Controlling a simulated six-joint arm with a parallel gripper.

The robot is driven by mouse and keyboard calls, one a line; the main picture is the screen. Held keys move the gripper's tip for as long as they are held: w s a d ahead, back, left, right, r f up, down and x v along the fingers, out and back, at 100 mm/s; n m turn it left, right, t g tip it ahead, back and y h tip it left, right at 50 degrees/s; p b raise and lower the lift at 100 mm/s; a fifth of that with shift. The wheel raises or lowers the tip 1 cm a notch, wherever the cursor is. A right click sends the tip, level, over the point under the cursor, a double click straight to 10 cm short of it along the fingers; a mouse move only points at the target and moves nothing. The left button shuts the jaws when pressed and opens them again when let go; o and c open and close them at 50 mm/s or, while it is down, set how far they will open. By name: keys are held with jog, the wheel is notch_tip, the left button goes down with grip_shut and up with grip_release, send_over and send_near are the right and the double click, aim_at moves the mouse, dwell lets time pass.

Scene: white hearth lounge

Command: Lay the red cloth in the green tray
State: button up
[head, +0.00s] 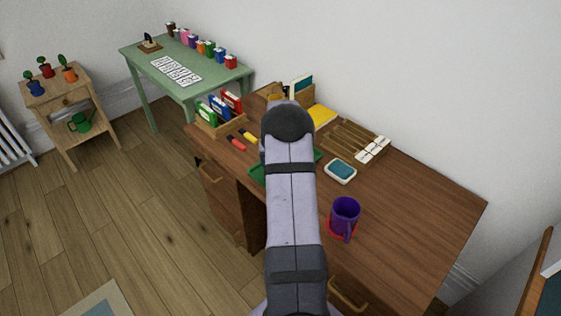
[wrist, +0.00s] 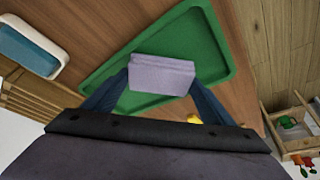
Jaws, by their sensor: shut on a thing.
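The green tray (wrist: 205,40) lies on the brown desk, and its edge shows in the head view (head: 257,174), mostly hidden behind my arm. My gripper (wrist: 161,83) is shut on a pale lilac-grey folded cloth-like piece (wrist: 162,68). That piece is over the tray; I cannot tell whether it touches the tray floor. It looks lilac-grey, not red. No red cloth shows in the tray. In the head view my arm hides the gripper.
A white-and-blue dish (head: 340,171) sits right of the tray, with a wooden slatted rack (head: 348,141) behind it. Red and yellow markers (head: 237,143) and a book box (head: 220,122) stand to the left. The desk's right end is clear.

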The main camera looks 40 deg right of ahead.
jog(key=shift+f, duration=0.15)
jog(key=o, duration=1)
jog(key=shift+r, duration=0.55)
jog(key=b+v, duration=0.1)
jog(key=v, duration=1)
jog(key=shift+s+a+r+b, duration=0.1)
jog(key=shift+b, duration=0.25)
jog(key=shift+a, duration=0.1)
